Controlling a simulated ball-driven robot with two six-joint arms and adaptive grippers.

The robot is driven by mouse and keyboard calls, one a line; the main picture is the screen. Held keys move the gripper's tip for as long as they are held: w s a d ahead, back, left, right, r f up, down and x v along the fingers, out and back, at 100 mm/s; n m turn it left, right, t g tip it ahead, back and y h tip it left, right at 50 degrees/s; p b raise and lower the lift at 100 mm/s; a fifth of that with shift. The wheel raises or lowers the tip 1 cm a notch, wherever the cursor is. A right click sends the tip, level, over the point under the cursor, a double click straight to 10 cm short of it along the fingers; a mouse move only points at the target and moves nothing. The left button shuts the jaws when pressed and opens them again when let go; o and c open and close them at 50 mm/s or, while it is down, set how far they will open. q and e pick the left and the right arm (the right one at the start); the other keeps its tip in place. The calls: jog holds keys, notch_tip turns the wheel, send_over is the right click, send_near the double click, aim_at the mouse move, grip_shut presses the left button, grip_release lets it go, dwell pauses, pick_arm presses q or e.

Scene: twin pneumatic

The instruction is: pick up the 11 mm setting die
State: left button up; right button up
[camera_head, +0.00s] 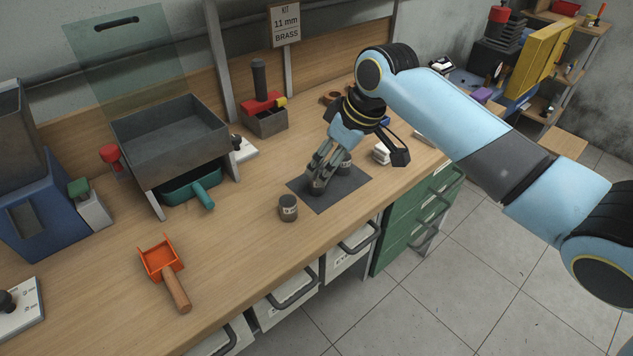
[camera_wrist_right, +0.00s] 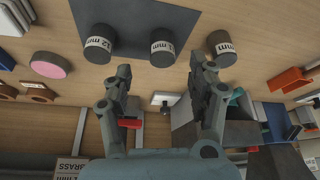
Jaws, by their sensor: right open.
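Three small dark grey dies with pale "mm" labels show in the right wrist view. The middle die (camera_wrist_right: 163,42), whose label is partly turned away and seems to read 11 mm, stands on the dark mat between the lines of my fingers. A left die (camera_wrist_right: 97,45) is also on the mat; its number is hard to read. A right die (camera_wrist_right: 221,45) stands on bare wood; in the head view it is at the mat's left (camera_head: 288,207). My right gripper (camera_head: 316,188) is open, pointing down over the mat, its fingertips hiding much of the middle die. My left gripper is out of view.
The dark mat (camera_head: 352,190) lies near the bench front edge. An orange scoop (camera_head: 160,258), a grey hopper (camera_head: 170,140) over a green tray (camera_head: 190,188), and a red-topped box (camera_head: 265,118) stand around. A sign (camera_head: 285,25) reads KIT 11 mm BRASS.

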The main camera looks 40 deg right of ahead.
aim_at(317, 175)
jog(key=x, duration=0.6)
jog(key=shift+w+a+r, duration=0.15)
jog(key=shift+w+a, duration=0.1)
jog(key=shift+w, duration=0.05)
jog(key=shift+c, duration=0.3)
grip_shut()
